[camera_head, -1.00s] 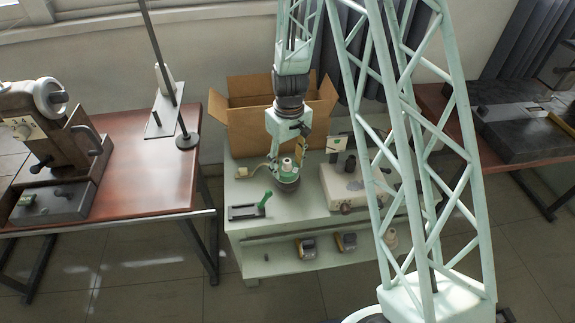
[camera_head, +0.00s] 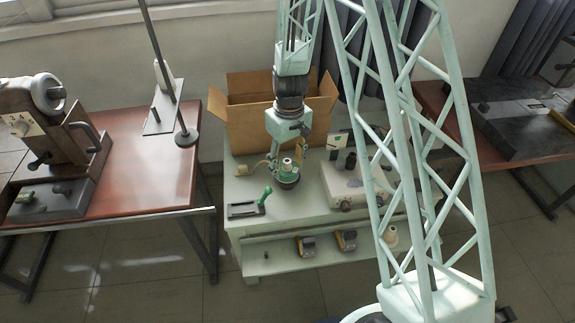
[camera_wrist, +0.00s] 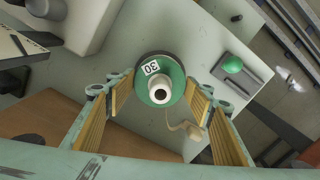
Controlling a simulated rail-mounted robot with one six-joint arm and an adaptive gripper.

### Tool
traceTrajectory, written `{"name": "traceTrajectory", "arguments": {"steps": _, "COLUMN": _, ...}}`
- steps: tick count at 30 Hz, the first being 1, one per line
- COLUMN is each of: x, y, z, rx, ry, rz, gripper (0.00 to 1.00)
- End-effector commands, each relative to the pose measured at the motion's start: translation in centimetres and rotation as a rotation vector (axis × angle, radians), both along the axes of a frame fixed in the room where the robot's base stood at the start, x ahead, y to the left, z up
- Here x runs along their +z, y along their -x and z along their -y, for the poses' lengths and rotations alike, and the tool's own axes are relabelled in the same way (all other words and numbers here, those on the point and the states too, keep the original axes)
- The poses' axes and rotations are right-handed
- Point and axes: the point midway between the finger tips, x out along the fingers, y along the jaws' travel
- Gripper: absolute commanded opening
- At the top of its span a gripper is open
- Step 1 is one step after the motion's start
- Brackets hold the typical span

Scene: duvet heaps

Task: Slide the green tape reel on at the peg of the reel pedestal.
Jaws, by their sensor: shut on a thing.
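The green tape reel (camera_wrist: 172,72), with a white label reading 30, lies between my gripper's yellow-padded fingers (camera_wrist: 158,88) in the wrist view. My gripper is shut on it. A white hollow cylinder (camera_wrist: 159,91) stands up at the reel's middle; I cannot tell whether it is the reel's core or the peg. In the head view my gripper (camera_head: 286,166) points down over the pale bench, with the reel (camera_head: 276,172) low between its fingers. A dark round base (camera_head: 288,184) shows right under the reel, perhaps the reel pedestal. The reel hides most of it, and any gap is unclear.
On the pale bench (camera_head: 240,190), a green-handled tool (camera_head: 247,209) stands in front to the left, a beige device (camera_head: 343,188) to the right. An open cardboard box (camera_head: 245,125) is behind. My lattice arm partly hides the bench's right side.

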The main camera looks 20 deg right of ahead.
Motion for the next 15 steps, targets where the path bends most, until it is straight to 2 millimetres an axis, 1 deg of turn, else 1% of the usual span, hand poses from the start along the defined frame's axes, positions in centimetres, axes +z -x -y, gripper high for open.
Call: {"name": "traceTrajectory", "arguments": {"steps": 15, "x": -0.82, "y": -0.01, "z": 0.0, "rx": 0.0, "ry": 0.0, "rz": 0.0, "gripper": 0.36}}
